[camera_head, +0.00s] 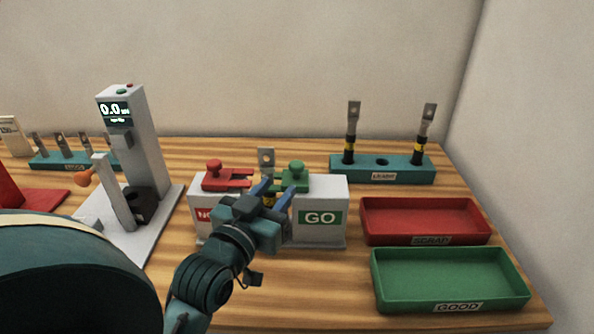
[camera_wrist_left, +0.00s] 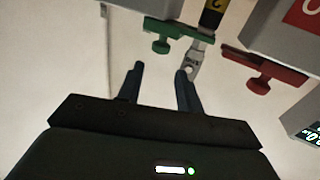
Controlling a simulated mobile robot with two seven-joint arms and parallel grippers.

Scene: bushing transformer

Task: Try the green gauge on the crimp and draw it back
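The green gauge (camera_head: 295,180) with its round knob lies on top of the GO block (camera_head: 335,217). It also shows in the left wrist view (camera_wrist_left: 180,29), which is upside down. Its inner end reaches the crimp of the upright lug (camera_head: 266,158); I cannot tell whether it is around the crimp or just beside it. The lug also shows in the left wrist view (camera_wrist_left: 194,62). My left gripper (camera_head: 275,190) is open and empty in front of the green gauge, its fingers pointing toward the knob, apart from it. My right gripper is out of view.
The red gauge (camera_head: 226,180) lies on the NO-GO block left of the lug. A grey press (camera_head: 143,150) with a display reading 0.0 stands further left. A teal rack (camera_head: 400,174) holds two lugs. A red SCRAP tray (camera_head: 425,220) and green GOOD tray (camera_head: 450,280) are empty.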

